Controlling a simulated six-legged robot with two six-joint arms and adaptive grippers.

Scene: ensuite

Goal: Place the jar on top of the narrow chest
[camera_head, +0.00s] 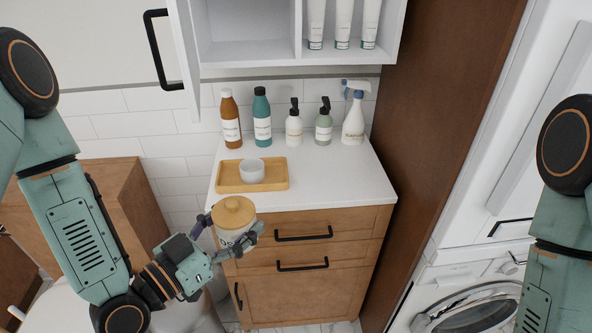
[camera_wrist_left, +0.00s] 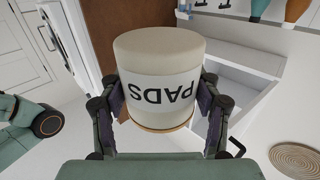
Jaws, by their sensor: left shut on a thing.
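The jar (camera_head: 234,216) has a pale body, a wooden lid and a label. My left gripper (camera_head: 232,234) is shut on its sides and holds it upright, in front of the chest's front left corner in the head view. In the left wrist view the jar (camera_wrist_left: 158,75) appears upside down, its "PADS" label between the two fingers (camera_wrist_left: 160,105). The narrow chest (camera_head: 330,185) has a white top and wooden drawers with black handles. My right gripper is out of view; only part of the right arm shows at the right edge.
A wooden tray (camera_head: 228,188) with a white bowl (camera_head: 252,171) sits on the chest's left part. Several bottles, including a spray bottle (camera_head: 353,120), line the back. The top's front right is clear. An open cabinet door (camera_head: 183,50) hangs above left; a tall brown panel (camera_head: 440,100) stands right.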

